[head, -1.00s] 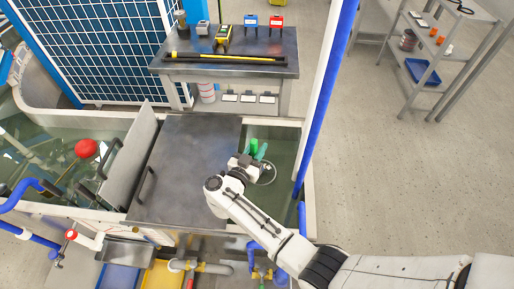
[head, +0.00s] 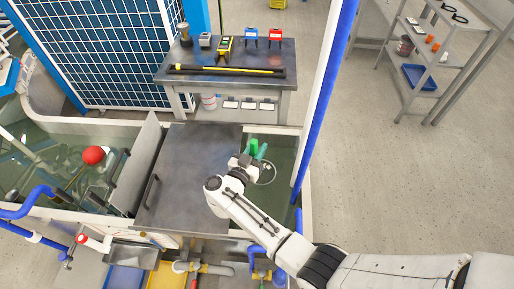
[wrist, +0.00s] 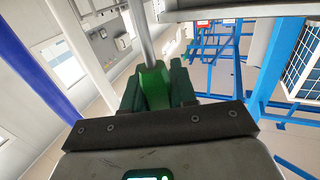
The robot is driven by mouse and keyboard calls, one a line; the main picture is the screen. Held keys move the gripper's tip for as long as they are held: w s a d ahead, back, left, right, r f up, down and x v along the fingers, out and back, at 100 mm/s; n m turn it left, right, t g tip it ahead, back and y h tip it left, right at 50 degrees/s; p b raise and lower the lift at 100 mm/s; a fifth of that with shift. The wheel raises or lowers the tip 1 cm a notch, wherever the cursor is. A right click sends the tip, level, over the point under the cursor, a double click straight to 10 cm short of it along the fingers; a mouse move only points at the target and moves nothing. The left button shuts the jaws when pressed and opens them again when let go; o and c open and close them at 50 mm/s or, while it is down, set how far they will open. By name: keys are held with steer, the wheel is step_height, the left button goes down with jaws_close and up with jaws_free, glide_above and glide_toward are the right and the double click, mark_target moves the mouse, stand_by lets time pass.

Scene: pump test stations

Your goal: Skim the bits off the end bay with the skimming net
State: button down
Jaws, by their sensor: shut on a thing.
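My gripper (head: 254,151) is over the end bay (head: 282,200), the narrow water-filled bay at the right end of the tank. It is shut on the green handle of the skimming net (head: 254,146). In the wrist view the green grip (wrist: 152,88) sits between the dark green fingers, with a grey rod running up from it. In the head view a pale round hoop (head: 267,173) shows beside the gripper, over the bay's water. I cannot tell whether it touches the water. I cannot make out any bits on the water.
A dark cover plate (head: 190,165) lies over the tank left of the bay. A blue upright pipe (head: 328,95) stands at the bay's right. A bench (head: 262,72) with meters stands behind. A red ball (head: 94,155) is in the left bay.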

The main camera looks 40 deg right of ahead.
mark_target(256, 144)
steer(key=shift+r+p, duration=2.85)
steer(key=shift+r, duration=0.1)
steer(key=shift+s+a+r+p, duration=0.45)
steer(key=shift+s+a+p, duration=0.4)
steer(key=shift+p, duration=0.15)
steer(key=shift+s+a+f, duration=0.1)
steer(key=shift+s+a, duration=0.1)
steer(key=shift+a, duration=0.05)
steer(key=s+a+r, duration=0.2)
steer(key=s+a, duration=0.4)
steer(key=shift+s+a+r, duration=0.15)
steer(key=shift+r, duration=0.1)
